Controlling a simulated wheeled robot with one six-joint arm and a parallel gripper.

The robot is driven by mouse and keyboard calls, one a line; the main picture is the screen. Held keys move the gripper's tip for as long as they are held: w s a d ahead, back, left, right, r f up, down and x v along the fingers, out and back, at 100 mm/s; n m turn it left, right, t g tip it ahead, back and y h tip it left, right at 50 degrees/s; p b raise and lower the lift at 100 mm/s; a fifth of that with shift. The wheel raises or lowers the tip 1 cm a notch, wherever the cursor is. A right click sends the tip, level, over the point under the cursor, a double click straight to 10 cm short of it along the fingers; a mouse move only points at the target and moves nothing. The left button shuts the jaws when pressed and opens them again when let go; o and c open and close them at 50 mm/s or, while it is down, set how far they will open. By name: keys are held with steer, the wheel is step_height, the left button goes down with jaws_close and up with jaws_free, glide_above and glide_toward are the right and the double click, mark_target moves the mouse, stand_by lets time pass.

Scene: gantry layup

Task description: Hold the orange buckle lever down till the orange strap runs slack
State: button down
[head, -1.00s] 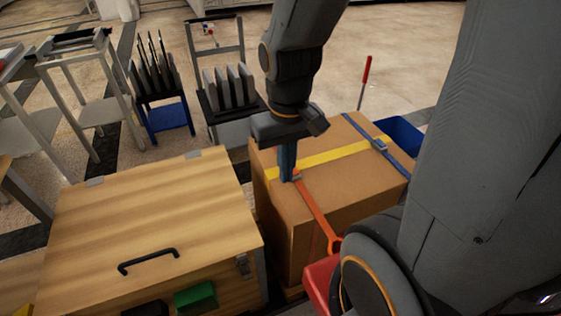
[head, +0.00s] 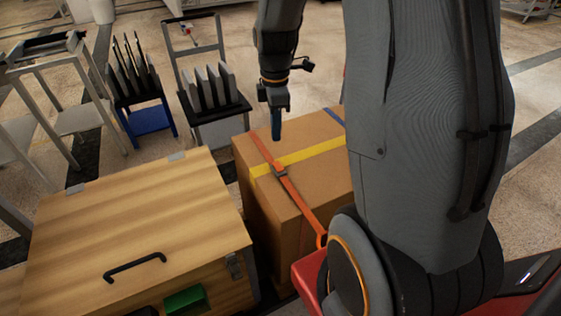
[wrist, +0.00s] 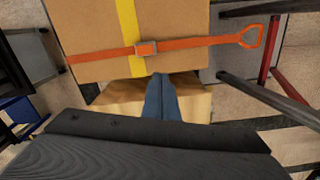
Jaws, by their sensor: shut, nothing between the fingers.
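The orange strap (head: 301,209) runs over the top of a cardboard box (head: 322,140), crossing a yellow band. Its orange buckle (head: 280,172) sits at that crossing and shows in the wrist view (wrist: 147,48), the strap running to both sides. The lever's position is too small to tell. The strap lies nearly straight; I cannot tell whether it is taut or slack. An orange end loop (wrist: 250,36) shows at the right in the wrist view. My gripper (head: 276,136) has its blue fingers (wrist: 160,98) together, empty, apart from the buckle and on its far side in the head view.
Racks with grey panels (head: 215,85) stand behind. My arm hides the box's right part.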

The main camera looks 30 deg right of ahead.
mark_target(280, 169)
steer(key=w+d+n, duration=0.1)
steer(key=f+n, duration=0.1)
steer(key=w+d+n, duration=0.1)
steer(key=shift+w+d+f, duration=0.25)
steer(key=shift+w+d, duration=0.05)
step_height(280, 169, down, 14)
steer(key=shift+p, duration=0.8)
steer(key=shift+s+f, duration=0.2)
steer(key=shift+f, duration=0.1)
steer(key=shift+r, duration=0.2)
steer(key=shift+r+p, duration=0.65)
